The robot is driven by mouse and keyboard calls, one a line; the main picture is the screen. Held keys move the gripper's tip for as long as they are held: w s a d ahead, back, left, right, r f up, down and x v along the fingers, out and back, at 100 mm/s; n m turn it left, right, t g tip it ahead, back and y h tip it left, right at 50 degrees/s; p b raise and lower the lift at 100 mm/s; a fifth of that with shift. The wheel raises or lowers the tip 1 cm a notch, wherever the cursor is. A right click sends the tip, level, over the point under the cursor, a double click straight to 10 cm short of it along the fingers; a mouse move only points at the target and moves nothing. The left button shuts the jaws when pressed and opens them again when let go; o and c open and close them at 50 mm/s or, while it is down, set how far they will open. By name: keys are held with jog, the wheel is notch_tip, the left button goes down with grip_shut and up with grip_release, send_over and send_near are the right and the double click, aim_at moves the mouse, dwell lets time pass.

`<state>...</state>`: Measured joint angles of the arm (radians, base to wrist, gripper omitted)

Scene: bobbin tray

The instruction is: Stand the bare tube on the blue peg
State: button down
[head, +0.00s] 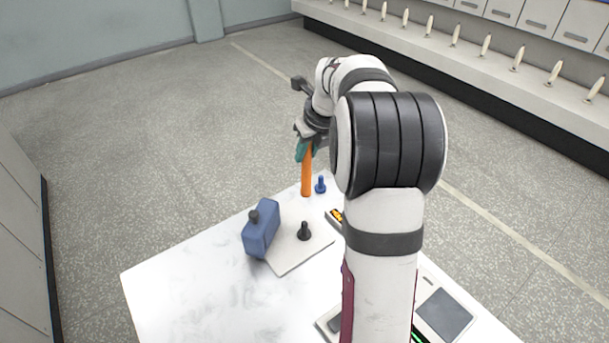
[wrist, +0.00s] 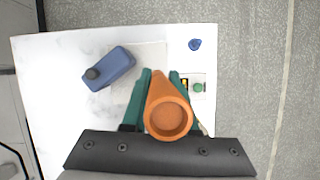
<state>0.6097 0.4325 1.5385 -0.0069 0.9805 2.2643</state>
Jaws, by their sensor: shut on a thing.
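My gripper (head: 304,150) has teal fingers, and they are shut on an orange tube (head: 306,175). The tube hangs upright below the fingers in the head view. In the wrist view the tube (wrist: 168,112) shows its round end between the fingers (wrist: 160,74). The blue peg (head: 320,185) stands just right of the tube's lower end in the head view, apart from it in the picture. In the wrist view the blue peg (wrist: 195,44) is ahead and to the right of the fingers. I cannot tell the height of the tube's lower end.
A black peg (head: 304,231) stands on a pale board (head: 289,257); I cannot make it out in the wrist view. A blue canister (head: 262,229) with a black cap stands left of it. A small box (head: 336,217) with orange markings lies to the right. The table's left front (head: 190,285) is clear.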

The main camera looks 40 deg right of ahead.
jog(key=w+d+f, duration=0.6)
jog(key=w+d, duration=0.2)
jog(key=d, duration=0.3)
jog(key=shift+d+f, duration=0.15)
jog(key=shift+d, duration=0.1)
jog(key=shift+w+f, duration=0.1)
jog(key=shift+f, duration=2.4)
jog(key=c, duration=0.6)
grip_release()
